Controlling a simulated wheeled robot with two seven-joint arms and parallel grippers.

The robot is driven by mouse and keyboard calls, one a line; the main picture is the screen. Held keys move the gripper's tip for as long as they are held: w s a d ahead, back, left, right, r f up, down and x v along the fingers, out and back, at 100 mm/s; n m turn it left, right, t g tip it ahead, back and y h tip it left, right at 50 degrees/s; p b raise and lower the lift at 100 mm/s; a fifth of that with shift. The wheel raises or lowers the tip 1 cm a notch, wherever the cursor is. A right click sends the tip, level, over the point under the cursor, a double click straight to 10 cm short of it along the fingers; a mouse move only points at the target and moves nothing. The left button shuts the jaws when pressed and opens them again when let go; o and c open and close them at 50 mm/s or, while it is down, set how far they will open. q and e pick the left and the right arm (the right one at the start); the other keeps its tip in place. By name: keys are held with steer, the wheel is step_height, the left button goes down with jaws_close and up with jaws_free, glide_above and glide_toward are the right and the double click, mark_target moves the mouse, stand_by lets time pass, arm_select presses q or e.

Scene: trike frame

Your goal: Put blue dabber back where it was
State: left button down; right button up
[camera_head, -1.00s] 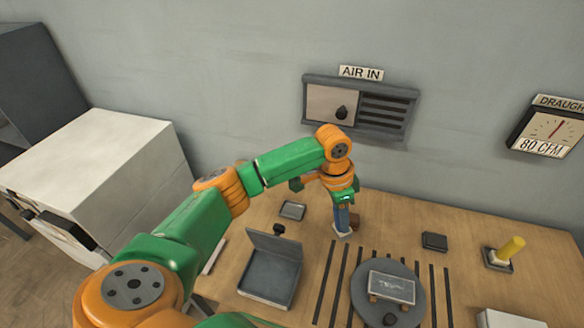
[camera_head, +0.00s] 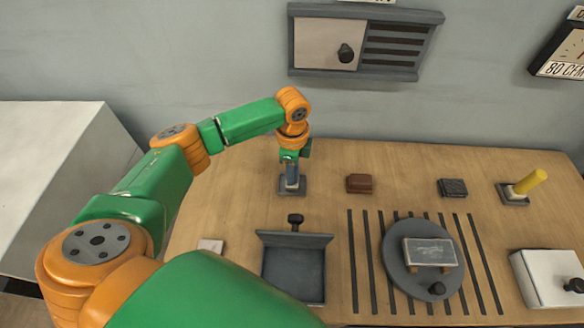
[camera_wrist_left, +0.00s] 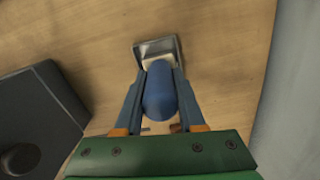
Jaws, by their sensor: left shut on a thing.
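My left gripper (camera_head: 291,172) is shut on the blue dabber (camera_wrist_left: 159,92). The dabber stands about upright, its pale lower end at a small grey square holder (camera_head: 292,190) on the table. In the left wrist view the blue handle sits between the two fingers, and the pale end overlaps the holder (camera_wrist_left: 158,44). I cannot tell whether the dabber rests fully in the holder or sits just above it. My right gripper is not in view.
A yellow dabber (camera_head: 527,184) leans in a similar holder at the right. A brown block (camera_head: 360,183) and a dark pad (camera_head: 452,188) lie between. An open grey tray (camera_head: 294,272) and a round turntable (camera_head: 396,258) are in front. The wall is behind.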

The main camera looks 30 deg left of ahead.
arm_select(q)
steer(key=shift+s+f, duration=0.1)
steer(key=c, duration=0.5)
jaws_free()
step_height(320, 180, up, 12)
steer(key=shift+r+b, duration=0.2)
steer(key=shift+b, duration=0.35)
